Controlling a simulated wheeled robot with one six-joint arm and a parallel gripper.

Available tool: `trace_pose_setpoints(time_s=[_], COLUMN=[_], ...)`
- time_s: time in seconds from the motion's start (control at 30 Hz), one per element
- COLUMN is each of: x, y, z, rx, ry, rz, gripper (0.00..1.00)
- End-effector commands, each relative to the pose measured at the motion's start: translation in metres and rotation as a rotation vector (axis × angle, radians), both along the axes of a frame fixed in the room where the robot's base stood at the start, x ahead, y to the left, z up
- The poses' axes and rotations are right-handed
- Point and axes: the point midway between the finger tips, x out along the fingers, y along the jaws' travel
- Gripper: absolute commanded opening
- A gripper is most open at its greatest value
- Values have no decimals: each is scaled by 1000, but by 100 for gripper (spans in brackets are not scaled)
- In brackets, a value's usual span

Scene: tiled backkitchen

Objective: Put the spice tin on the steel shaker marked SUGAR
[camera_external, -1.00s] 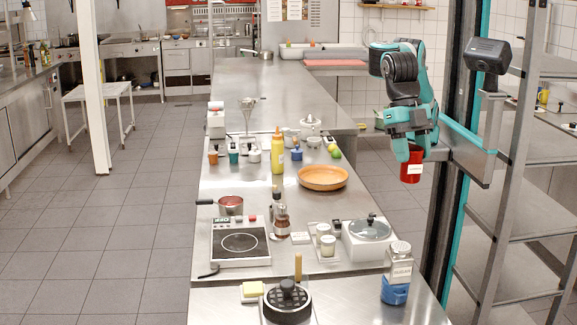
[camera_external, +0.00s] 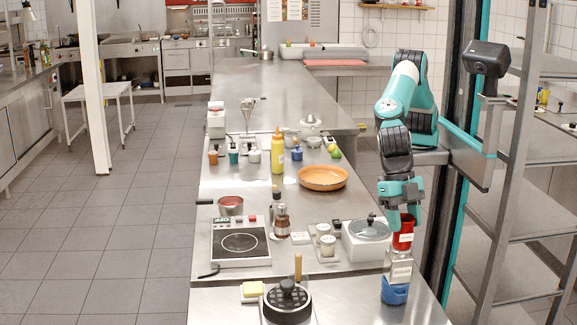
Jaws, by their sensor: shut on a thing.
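The spice tin (camera_external: 403,233) is a small red cylinder with a pale label. My gripper (camera_external: 404,213) points down and is shut on it, holding it upright. The steel shaker (camera_external: 400,270) has a white label that seems to read SUGAR and stands upright near the front right of the counter. The tin's lower end overlaps the shaker's top in the picture and hides its lid. I cannot tell whether the two touch.
The shaker stands on a blue block (camera_external: 394,292). A black waffle iron (camera_external: 287,302) stands further left. Bare counter (camera_external: 350,300) lies between it and the block.

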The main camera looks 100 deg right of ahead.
Motion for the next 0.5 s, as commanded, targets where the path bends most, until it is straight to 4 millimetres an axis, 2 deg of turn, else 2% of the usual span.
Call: trace_pose_setpoints(time_s=[0.27, 0.3, 0.4, 0.5], x=[0, 0, 0, 0], y=[0, 0, 0, 0], z=[-4, -3, -3, -3], rx=[0, 0, 0, 0], ry=[0, 0, 0, 0], rz=[0, 0, 0, 0], gripper=[24, 52, 73, 73])
